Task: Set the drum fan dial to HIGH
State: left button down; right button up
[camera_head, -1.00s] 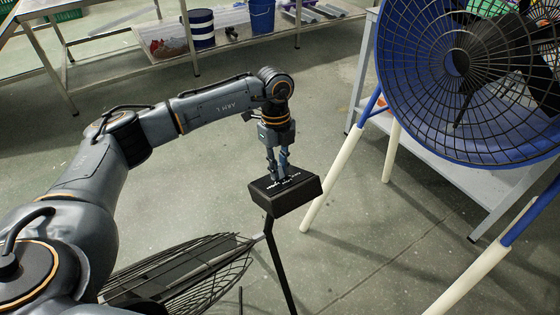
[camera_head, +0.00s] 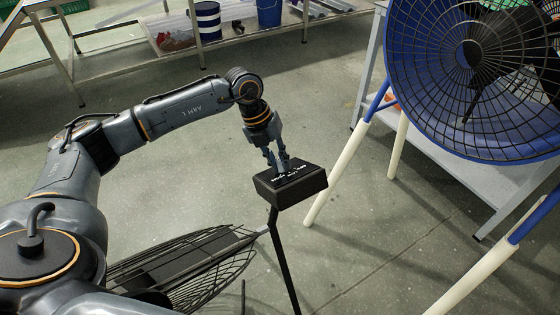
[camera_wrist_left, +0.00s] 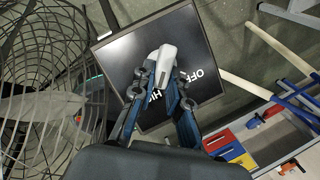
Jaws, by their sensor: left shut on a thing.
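The black control box (camera_head: 290,190) stands on a thin dark pole in the middle of the head view. White lettering shows on its top. In the left wrist view the box face (camera_wrist_left: 122,52) reads OFF, with part of another word starting HI. A pale grey pointer dial (camera_wrist_left: 162,62) sits on that face. My left gripper (camera_head: 280,168) comes down tilted onto the box top. In the wrist view its fingers (camera_wrist_left: 163,88) are closed around the dial. The fingers hide part of the lettering, and which mark the dial points to is unclear. My right gripper is not in view.
A black caged fan (camera_head: 190,270) lies low beside the box pole. A large blue fan (camera_head: 398,90) on blue and cream legs (camera_head: 340,170) stands at right before a grey bench. A shelf with a blue bucket (camera_head: 269,12) is behind. Floor left of the blue fan is clear.

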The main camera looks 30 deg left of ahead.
pick_arm(q)
jog(key=shift+m, duration=0.4)
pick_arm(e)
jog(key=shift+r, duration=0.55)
pick_arm(q)
jog(key=c, duration=1.3)
grip_release()
jog(key=shift+a, duration=0.1)
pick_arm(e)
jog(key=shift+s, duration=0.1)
pick_arm(q)
jog(key=v, duration=1.2)
jog(key=shift+s+a+f, duration=0.1)
jog(key=shift+a, duration=0.05)
